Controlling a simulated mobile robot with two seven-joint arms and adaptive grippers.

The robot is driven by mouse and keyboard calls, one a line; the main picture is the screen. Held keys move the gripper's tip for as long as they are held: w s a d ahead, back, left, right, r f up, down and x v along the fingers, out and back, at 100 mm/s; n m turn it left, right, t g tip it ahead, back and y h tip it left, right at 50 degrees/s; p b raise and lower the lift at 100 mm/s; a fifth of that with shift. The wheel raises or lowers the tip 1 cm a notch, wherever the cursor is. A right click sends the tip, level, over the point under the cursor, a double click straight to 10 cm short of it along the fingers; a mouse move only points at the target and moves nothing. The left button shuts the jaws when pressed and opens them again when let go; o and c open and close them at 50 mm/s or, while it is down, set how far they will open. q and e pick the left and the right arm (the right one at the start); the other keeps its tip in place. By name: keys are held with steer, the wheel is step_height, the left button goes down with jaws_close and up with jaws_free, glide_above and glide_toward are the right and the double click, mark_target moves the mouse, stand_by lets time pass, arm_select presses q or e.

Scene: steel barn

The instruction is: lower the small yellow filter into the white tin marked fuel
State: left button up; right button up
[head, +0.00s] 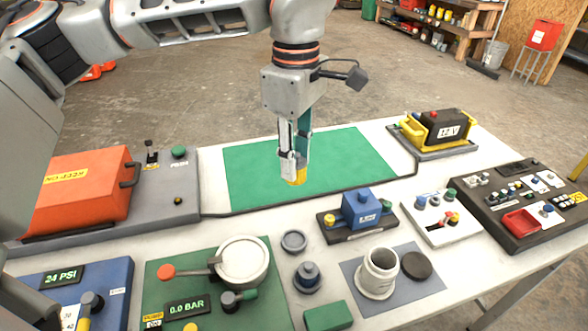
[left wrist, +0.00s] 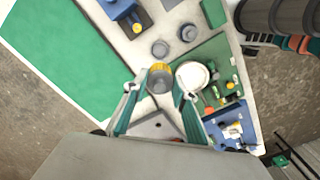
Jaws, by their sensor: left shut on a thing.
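The small yellow filter (head: 298,177), yellow with a grey part, is held between the fingertips of my left gripper (head: 295,165), above the near edge of the green mat. In the left wrist view the filter (left wrist: 160,70) shows between the two fingers of my left gripper (left wrist: 155,92). A white open-topped tin (head: 378,275) stands upright on a grey mat (head: 428,286), to the right of and nearer than the gripper; I cannot read a marking on it. A dark round lid (head: 416,265) lies beside it. My right gripper is not in view.
A grey ring (head: 294,241), a dark knob (head: 307,275) and a green block (head: 328,316) lie left of the tin. A green panel (head: 190,266) carries a white round vessel (head: 241,258). The green mat (head: 350,160) is clear.

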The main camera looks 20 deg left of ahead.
arm_select(q)
steer(key=shift+s+d+r, duration=0.1)
steer(key=shift+d+r, duration=0.2)
steer(key=shift+d, duration=0.1)
steer(key=s+d+f, duration=0.2)
steer(key=d+f, duration=0.1)
steer(key=d, duration=0.6)
steer(key=s+d+f+b, duration=0.1)
steer(key=d+f, duration=0.3)
steer(key=d, duration=0.5)
steer(key=shift+s+f, duration=0.25)
steer(key=shift+s, duration=0.2)
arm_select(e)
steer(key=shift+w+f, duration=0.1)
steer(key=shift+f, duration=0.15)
arm_select(q)
steer(key=shift+f, duration=0.1)
